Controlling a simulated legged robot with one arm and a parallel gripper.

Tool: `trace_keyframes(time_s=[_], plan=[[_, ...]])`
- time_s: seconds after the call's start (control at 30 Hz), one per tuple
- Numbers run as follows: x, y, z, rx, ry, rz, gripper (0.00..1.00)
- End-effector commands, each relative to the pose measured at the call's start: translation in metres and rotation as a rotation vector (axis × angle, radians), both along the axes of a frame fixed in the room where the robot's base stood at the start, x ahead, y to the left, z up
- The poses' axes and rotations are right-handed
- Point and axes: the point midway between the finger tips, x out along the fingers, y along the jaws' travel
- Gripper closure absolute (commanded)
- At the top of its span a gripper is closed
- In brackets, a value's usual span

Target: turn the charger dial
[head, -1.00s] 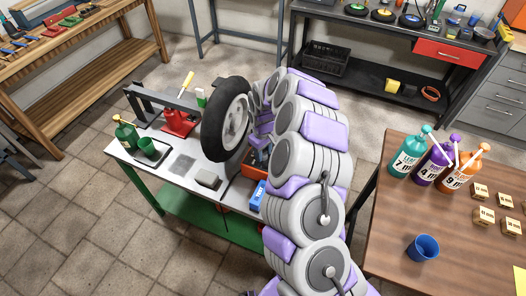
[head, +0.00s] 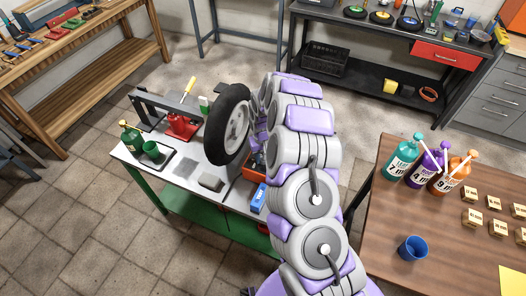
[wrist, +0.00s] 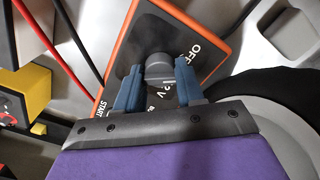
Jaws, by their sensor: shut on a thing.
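The charger (wrist: 205,30) is an orange-edged box with a dark face in the wrist view. Its face carries the words OFF and START and other partly hidden lettering. The grey round dial (wrist: 159,68) sits on that face. My gripper (wrist: 158,85) has its two blue fingers on either side of the dial and is shut on it. In the head view, the orange charger (head: 254,169) shows partly on the bench (head: 180,185), next to the wheel.
A black-tyred wheel (head: 228,125) stands on the bench left of my arm. A blue box (head: 258,198) lies near the bench's front edge. A red and a black cable (wrist: 45,40) run left of the charger. A wooden table (head: 390,225) with bottles stands at right.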

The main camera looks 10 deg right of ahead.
Motion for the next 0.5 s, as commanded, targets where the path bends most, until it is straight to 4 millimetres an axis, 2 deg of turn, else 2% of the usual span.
trace_keyframes(time_s=[0.03, 0.5], plan=[[0.0017, -0.0013, 0.0055, -0.002, -0.005, -0.043, 0.93], [0.0022, -0.0004, 0.0042, 0.001, -0.008, -0.427, 0.93]])
